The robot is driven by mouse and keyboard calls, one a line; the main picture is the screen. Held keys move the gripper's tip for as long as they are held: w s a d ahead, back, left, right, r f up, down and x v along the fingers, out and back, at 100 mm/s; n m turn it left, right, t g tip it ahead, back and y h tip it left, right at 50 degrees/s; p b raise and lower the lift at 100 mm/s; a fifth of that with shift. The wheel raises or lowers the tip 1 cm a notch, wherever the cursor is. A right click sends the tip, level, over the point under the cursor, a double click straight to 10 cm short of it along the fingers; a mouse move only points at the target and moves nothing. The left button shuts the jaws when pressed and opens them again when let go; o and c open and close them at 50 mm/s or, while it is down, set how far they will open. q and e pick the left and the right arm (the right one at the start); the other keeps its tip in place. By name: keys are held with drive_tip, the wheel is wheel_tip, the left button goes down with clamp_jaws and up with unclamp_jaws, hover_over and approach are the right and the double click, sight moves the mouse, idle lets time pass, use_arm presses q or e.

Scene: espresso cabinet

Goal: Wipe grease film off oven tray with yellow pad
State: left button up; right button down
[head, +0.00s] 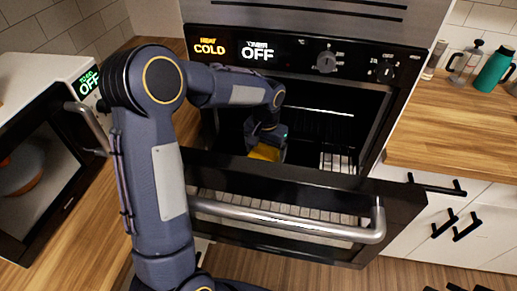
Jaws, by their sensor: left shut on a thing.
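The oven (300,55) stands in the middle with its door (295,205) swung down open. My left arm comes in from the left and reaches into the cavity. My left gripper (266,143) is inside the oven, shut on the yellow pad (264,152). The pad is low in the cavity, partly covered by the gripper and the door edge. I cannot tell whether it touches the tray. The oven tray and any grease film cannot be made out clearly in the dark interior. My right gripper is not in view.
The door's metal handle (290,222) sticks out in front. A microwave (40,150) stands on the left counter. On the right counter (455,130) are a teal bottle (493,70) and a glass press (464,63); its front is clear. Oven panel reads COLD and OFF.

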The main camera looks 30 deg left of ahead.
use_arm(q)
drive_tip(key=shift+r, duration=0.1)
drive_tip(key=shift+s+a, duration=0.25)
drive_tip(key=shift+a, duration=1)
drive_tip(key=shift+s+a+f, duration=0.15)
drive_tip(key=shift+s+a, duration=0.1)
drive_tip(key=shift+a, duration=0.5)
drive_tip(key=shift+s+a+f, duration=0.15)
drive_tip(key=shift+s+a, duration=0.05)
drive_tip(key=shift+a, duration=0.55)
drive_tip(key=shift+r, duration=0.15)
drive_tip(key=shift+w+r+p, duration=0.1)
drive_tip(key=shift+r+p, duration=2.2)
drive_tip(key=shift+r, duration=0.65)
drive_tip(key=shift+r, duration=0.1)
wheel_tip(320, 180, up, 3)
drive_tip(key=shift+f+p, duration=0.1)
drive_tip(key=shift+p, duration=1.1)
